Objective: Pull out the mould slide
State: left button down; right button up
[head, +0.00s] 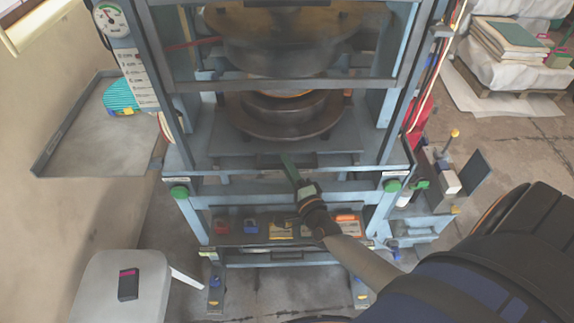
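The mould slide (235,148) is a flat grey plate low in the blue press frame. It carries a dark round mould (283,118) with stepped rings. A dark slot or handle shows at the middle of its front edge. My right gripper (291,170) reaches in from the lower right and points up at that front edge. A narrow green strip shows at its tip. Its fingers are too small to tell whether they are apart or closed on the handle. My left gripper is not in view.
The press frame has green round knobs (179,192) at its front corners. A lower shelf (262,240) holds several small coloured items. A grey side tray (75,150) stands left, a stool (110,285) at lower left. Stacked boards (505,45) lie at the back right.

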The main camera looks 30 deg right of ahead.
grip_shut()
dwell(1.5)
